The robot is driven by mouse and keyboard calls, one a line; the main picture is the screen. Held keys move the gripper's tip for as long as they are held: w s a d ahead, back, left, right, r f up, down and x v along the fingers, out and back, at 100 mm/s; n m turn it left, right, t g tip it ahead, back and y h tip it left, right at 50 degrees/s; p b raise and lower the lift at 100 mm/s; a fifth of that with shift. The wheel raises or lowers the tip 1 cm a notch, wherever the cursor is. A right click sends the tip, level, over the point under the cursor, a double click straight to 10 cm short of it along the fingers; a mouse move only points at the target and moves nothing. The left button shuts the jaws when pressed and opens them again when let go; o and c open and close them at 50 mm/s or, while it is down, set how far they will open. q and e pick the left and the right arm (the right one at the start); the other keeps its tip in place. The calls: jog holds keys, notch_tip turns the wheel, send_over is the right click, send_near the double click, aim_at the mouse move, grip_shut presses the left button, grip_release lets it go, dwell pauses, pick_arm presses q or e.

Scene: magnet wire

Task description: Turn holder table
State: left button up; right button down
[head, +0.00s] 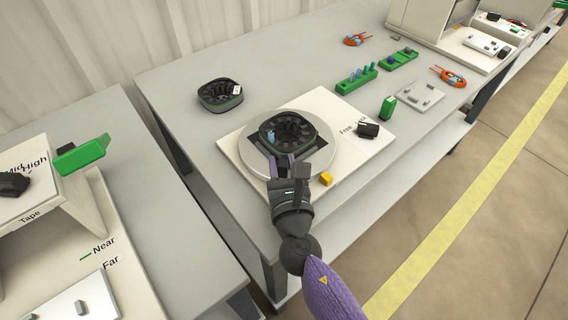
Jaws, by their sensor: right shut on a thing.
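The holder table is a round light grey disc (258,157) with a dark square area on it, set on a cream base board (343,104). A dark round magnet holder (307,129) with a ring of slots sits on the disc. My right gripper (280,160) reaches in from the bottom and is shut at the near edge of the holder on the disc. Its fingers hide what they grip, so the exact contact is hard to see. My left gripper is not in view.
A second dark holder (220,94) stands at the back left. A black knob (368,130) and a yellow block (326,179) are on the base board. Green racks (356,79), a grey plate (420,96) and orange-handled pliers (448,77) lie to the right. Another table stands left.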

jog(key=shift+c, duration=2.4)
grip_release()
jog(key=shift+s, duration=0.4)
jog(key=s, duration=0.3)
jog(key=s+d, duration=0.1)
jog(key=s, duration=0.1)
jog(key=s+p, duration=0.1)
jog(key=s, duration=0.2)
jog(key=shift+s+d, duration=0.2)
jog(key=shift+s, duration=0.3)
